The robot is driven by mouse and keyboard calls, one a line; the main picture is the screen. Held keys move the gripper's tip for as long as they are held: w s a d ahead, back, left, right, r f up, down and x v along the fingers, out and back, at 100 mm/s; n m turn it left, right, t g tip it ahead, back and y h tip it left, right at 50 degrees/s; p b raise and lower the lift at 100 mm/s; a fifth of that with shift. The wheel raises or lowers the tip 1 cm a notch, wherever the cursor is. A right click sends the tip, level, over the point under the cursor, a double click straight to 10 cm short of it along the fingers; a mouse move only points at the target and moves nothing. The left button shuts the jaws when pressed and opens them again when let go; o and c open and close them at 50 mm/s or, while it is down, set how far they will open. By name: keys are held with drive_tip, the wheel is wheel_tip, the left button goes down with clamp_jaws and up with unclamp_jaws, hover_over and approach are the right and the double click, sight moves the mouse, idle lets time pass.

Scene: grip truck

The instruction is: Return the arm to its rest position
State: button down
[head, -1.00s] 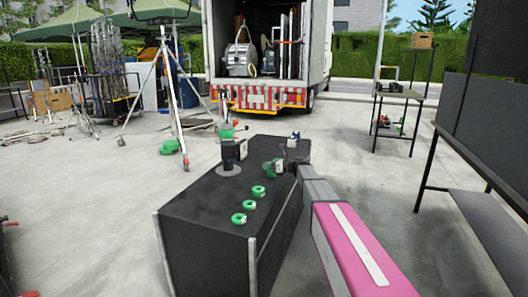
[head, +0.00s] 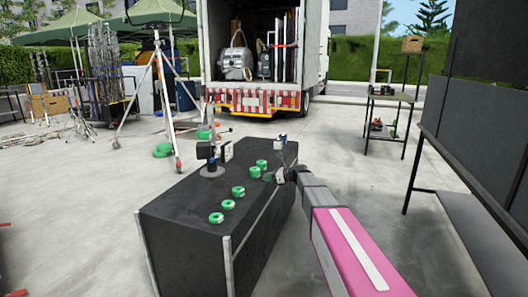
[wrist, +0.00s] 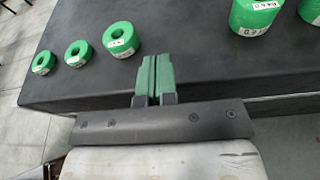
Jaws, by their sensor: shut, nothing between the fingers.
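My arm, with its pink link, reaches from the lower right of the head view to the right edge of a black case (head: 190,215). My gripper (wrist: 154,78) is shut and empty. Its green fingertips are pressed together over the case's edge in the wrist view; I cannot tell if they touch it. The gripper is small and partly hidden by the wrist in the head view (head: 269,178). In the wrist view, three smaller rolls (wrist: 79,53) are left of the fingers and larger ones upper right.
A clamp-like stand (head: 210,160) is on the case behind the rolls. An open truck (head: 265,60) is at the back. A dark shelf (head: 480,120) is at right. Concrete floor between is clear.

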drive_tip(key=s+d+f+n+g+h, duration=0.1)
drive_tip(key=s+d+f+n+h, duration=0.3)
drive_tip(key=s+n, duration=0.3)
drive_tip(key=s+d+f+n+g+h, duration=0.2)
drive_tip(key=s+d+f+n+h, duration=0.3)
drive_tip(key=s, duration=1.3)
drive_tip(key=s+d+f+n+g+h, duration=0.1)
drive_tip(key=s+d+f+n+h, duration=0.4)
drive_tip(key=s+n, duration=0.5)
drive_tip(key=s+d+f, duration=0.2)
drive_tip(key=s+d, duration=0.1)
drive_tip(key=shift+s+f, duration=0.2)
drive_tip(key=shift+f, duration=0.1)
